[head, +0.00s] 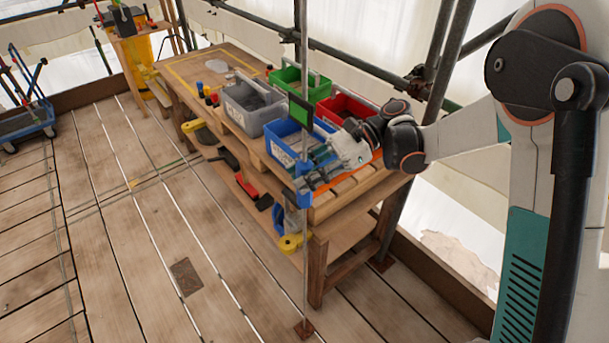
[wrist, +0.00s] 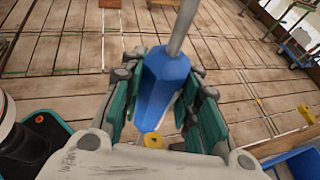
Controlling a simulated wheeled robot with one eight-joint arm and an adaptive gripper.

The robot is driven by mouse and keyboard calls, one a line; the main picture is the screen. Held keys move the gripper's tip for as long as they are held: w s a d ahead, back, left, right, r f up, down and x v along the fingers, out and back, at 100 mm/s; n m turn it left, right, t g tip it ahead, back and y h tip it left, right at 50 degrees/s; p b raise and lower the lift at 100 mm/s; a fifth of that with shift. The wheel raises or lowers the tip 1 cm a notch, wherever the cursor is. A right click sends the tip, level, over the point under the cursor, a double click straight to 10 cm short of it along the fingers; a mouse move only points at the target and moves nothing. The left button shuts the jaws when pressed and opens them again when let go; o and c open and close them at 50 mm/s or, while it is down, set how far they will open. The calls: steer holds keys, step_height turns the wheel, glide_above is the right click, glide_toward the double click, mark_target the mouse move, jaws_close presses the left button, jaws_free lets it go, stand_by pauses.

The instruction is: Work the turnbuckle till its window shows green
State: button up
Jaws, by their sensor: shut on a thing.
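The turnbuckle is a blue six-sided body (wrist: 163,85) on a thin grey rod (wrist: 184,25). In the head view its blue body (head: 304,199) shows low on the upright rod, in front of the bench. My gripper (head: 311,184) reaches it from the right. In the wrist view my gripper's teal fingers (wrist: 160,105) stand on both sides of the blue body, shut on it. No window shows on the blue body itself.
A wooden bench (head: 318,233) stands behind the rod, with a grey bin (head: 250,112), a green bin (head: 288,82), a red bin (head: 345,108) and a blue bin (head: 284,145). The plank floor (head: 120,230) to the left is mostly clear. A blue cart (head: 27,122) stands far left.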

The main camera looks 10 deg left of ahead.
steer(key=shift+n+g+h, duration=0.4)
steer(key=shift+n, duration=0.1)
steer(key=o, duration=1.1)
step_height(320, 180, up, 10)
stand_by(0.4)
